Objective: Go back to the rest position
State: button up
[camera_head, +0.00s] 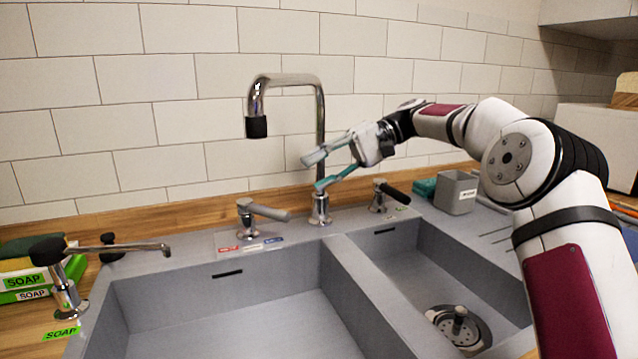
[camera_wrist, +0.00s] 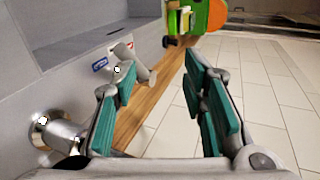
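My gripper (camera_head: 322,168) is open and empty in the head view. It hangs in the air in front of the tiled wall, close to the faucet (camera_head: 320,120) riser, with its teal-padded fingers pointing left. In the wrist view my gripper (camera_wrist: 165,105) shows its two fingers spread wide, with nothing between them. The grey-handled lever (camera_head: 262,212) stands lower left of the fingertips, apart from them; it also shows in the wrist view (camera_wrist: 135,65). My arm reaches in from the right.
A double sink (camera_head: 225,310) fills the front. A black-handled lever (camera_head: 392,192) and a grey cup (camera_head: 456,192) stand right of the faucet. A soap dispenser (camera_head: 68,290) and soap boxes (camera_head: 28,280) are at left. A drain strainer (camera_head: 458,325) sits in the right basin.

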jog(key=s+d+m+t+h, duration=0.1)
jog(key=s+d+t+h, duration=0.3)
jog(key=s, duration=0.9)
jog(key=s+d+m+g+h, duration=0.15)
jog(key=s+h, duration=0.35)
jog(key=s, duration=0.7)
jog(key=s+d+f+t+h, duration=0.1)
jog(key=s+d+f, duration=0.3)
jog(key=s, duration=0.3)
jog(key=s+d+f+m+t+h, duration=0.1)
jog(key=s+d+f+h, duration=0.1)
jog(key=s+d+f, duration=0.4)
jog(key=s+d+f+t+h, duration=0.1)
jog(key=s+d+f, duration=0.15)
jog(key=s, duration=0.55)
notch_tip(320, 180, up, 20)
jog(key=t+p, duration=0.3)
jog(key=p, duration=1.4)
jog(key=shift+f+p, duration=0.15)
jog(key=shift+p, duration=0.15)
